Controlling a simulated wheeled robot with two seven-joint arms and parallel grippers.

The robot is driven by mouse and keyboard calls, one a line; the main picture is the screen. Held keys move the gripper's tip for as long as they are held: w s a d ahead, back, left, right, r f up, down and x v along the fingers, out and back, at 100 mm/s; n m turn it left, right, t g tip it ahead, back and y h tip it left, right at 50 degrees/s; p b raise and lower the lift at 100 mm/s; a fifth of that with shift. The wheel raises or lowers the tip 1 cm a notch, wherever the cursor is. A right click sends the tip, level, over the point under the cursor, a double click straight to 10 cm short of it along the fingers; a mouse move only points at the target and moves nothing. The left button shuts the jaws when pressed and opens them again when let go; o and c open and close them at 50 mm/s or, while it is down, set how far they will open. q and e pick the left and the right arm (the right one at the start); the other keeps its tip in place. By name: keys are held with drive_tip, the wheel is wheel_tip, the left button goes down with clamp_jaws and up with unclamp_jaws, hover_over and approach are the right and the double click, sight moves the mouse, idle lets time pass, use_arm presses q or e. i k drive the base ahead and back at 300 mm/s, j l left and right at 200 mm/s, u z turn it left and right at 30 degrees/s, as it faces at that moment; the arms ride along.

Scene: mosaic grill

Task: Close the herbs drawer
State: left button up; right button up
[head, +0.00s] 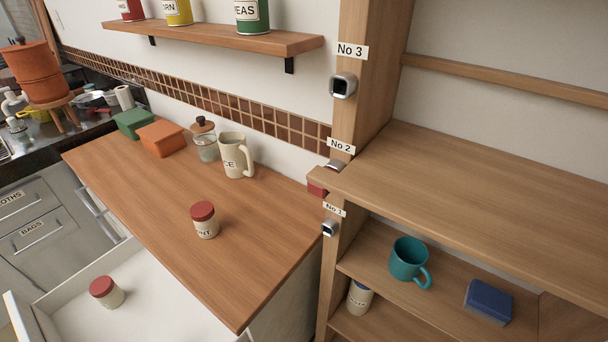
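A white drawer (165,300) stands pulled out at the lower left, below the wooden counter. Its front face and any label on it are not visible, so I cannot read whether it is the herbs drawer. A small cream jar with a red lid (106,292) stands inside it. Neither of my grippers shows in the head view.
The counter (150,190) holds a red-lidded jar (204,220), a cream jug (236,155), a glass jar (205,140) and orange (161,138) and green boxes (133,123). Wooden shelving (490,190) stands right. Grey drawers, one labelled BAGS (45,235), look shut.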

sight(155, 307)
drive_tip(key=k+j+u, duration=0.25)
drive_tip(key=u, duration=0.25)
drive_tip(key=k+j+u, duration=0.2)
drive_tip(key=j+u, duration=0.3)
drive_tip(key=k+j+u, duration=0.15)
drive_tip(key=j+u, duration=0.15)
drive_tip(key=u, duration=0.2)
drive_tip(key=l+z, duration=0.1)
drive_tip(key=l, duration=0.3)
drive_tip(key=i, duration=0.05)
